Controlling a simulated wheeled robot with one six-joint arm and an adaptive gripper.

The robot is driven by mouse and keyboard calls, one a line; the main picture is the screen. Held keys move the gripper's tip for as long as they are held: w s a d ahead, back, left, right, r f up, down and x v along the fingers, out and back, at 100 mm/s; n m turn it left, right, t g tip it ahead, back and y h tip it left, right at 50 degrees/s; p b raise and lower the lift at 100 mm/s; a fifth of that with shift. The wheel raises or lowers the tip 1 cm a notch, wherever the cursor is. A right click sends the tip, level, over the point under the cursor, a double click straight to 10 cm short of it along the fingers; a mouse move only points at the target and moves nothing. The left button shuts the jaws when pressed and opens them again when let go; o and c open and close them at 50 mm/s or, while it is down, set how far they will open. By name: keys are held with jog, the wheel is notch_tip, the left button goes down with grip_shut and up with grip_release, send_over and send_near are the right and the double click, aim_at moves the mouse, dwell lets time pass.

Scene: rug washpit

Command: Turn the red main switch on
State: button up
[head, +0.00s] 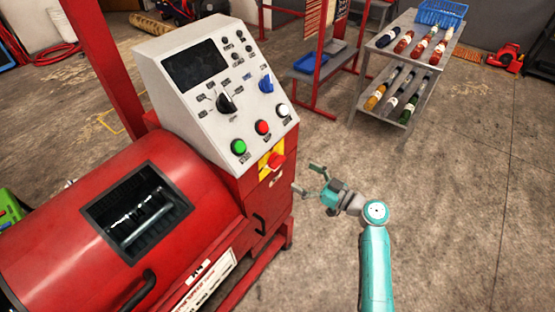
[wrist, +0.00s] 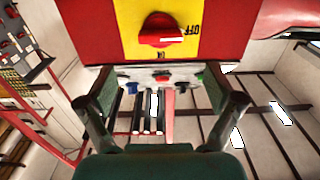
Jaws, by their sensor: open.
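The red main switch (head: 277,161) sits on a yellow plate (head: 264,167) on the red machine's front, below the control panel's buttons. In the wrist view the switch (wrist: 162,30) shows close up, its white mark pointing at the word OFF on the yellow plate (wrist: 210,45). That view looks upside down. My gripper (head: 303,179) is open and empty, in front of the switch and a little to its right and below in the head view. Its two spread fingers show in the wrist view (wrist: 160,92), apart from the switch.
The sloped grey control panel (head: 215,135) carries a dark screen, knobs and green, red and white buttons above the switch. A black handle (head: 259,222) is below it. The floor right of my arm is clear.

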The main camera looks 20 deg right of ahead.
aim_at(281, 164)
jog(key=x, duration=1)
jog(key=shift+s, duration=0.1)
jog(key=c, duration=1.2)
jog(key=shift+o, duration=0.2)
